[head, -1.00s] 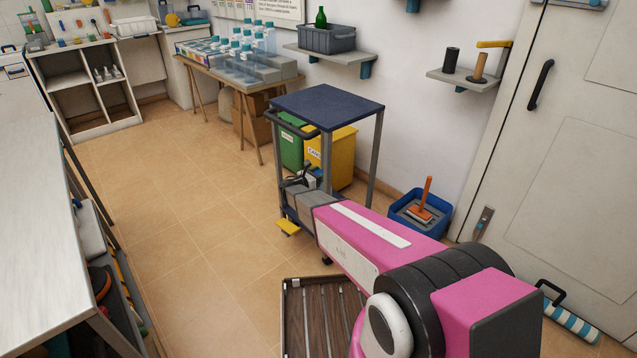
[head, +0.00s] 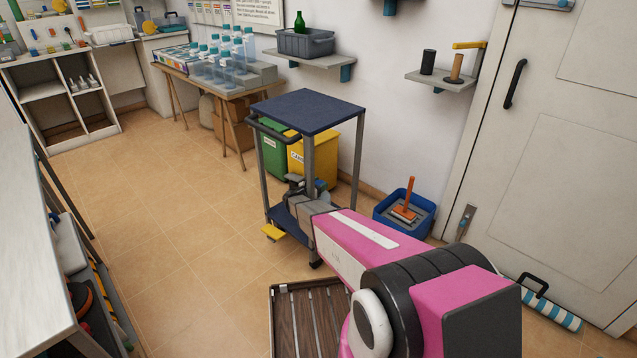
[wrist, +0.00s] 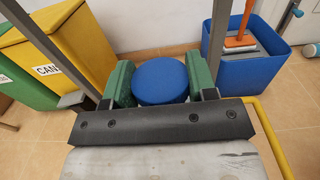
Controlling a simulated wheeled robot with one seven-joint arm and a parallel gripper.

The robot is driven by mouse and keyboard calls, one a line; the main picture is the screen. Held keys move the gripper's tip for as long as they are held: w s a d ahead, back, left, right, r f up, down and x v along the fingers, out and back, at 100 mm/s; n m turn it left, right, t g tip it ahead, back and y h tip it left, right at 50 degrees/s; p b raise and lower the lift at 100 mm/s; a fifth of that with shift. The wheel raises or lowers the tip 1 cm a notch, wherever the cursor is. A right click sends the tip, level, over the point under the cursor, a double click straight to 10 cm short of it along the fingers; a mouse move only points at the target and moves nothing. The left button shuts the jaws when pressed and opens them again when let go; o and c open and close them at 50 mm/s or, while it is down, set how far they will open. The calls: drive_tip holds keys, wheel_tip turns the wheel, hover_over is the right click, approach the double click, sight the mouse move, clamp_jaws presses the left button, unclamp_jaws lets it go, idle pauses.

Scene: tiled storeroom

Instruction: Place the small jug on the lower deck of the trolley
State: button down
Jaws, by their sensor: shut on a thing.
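The trolley has a dark blue top deck (head: 308,110) on grey posts. Its dark blue lower deck (head: 285,226) shows partly behind my arm. My gripper (head: 300,184) is between the two decks, near the front post, above the lower deck. In the wrist view its green fingers are closed on the two sides of a round blue thing (wrist: 160,80), which I take as the small jug. Only its round top shows; its underside and any handle are hidden. I cannot tell whether it touches the deck.
A yellow bin (head: 313,158) and a green bin (head: 273,154) stand behind the trolley. A blue tub (head: 385,216) with an orange-handled tool stands to the right. A slatted wooden thing (head: 290,320) is on the near floor. The tiled floor left of the trolley is clear.

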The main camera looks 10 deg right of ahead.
drive_tip(key=shift+f, duration=1.15)
drive_tip(key=shift+c, duration=2.2)
unclamp_jaws()
drive_tip(key=shift+f, duration=0.1)
drive_tip(key=shift+s+a, duration=0.2)
drive_tip(key=shift+a, duration=0.05)
drive_tip(key=v, duration=1.1)
drive_tip(key=shift+s+a, duration=0.1)
drive_tip(key=shift+a, duration=0.05)
